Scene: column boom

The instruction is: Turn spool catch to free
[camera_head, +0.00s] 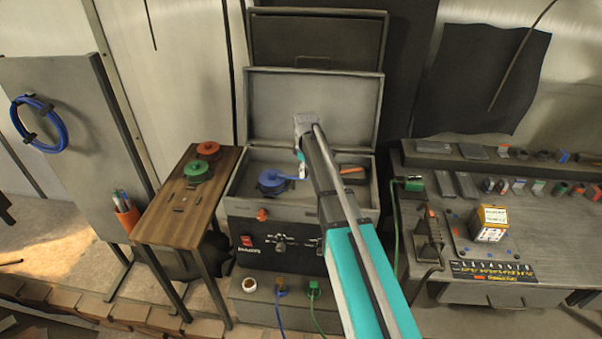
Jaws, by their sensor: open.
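An open grey machine case (233,207) stands in the middle, its lid (340,100) raised. A round blue spool (272,183) sits in the left part of the case, with a blue strip reaching right from it toward my gripper. My gripper (303,172) is over the case, just right of the spool, and is open; its fingertips are small and I cannot tell whether they touch the strip. I cannot pick out the spool catch for certain. An orange knob (262,215) shows on the case's front edge. My arm covers part of the case's middle.
A dark block with an orange bar (352,170) lies in the case's right part. Red (208,149) and green (197,170) spools rest on a wooden side table (165,226) at left. A cluttered grey bench (415,283) stands at right. Cables hang below the case.

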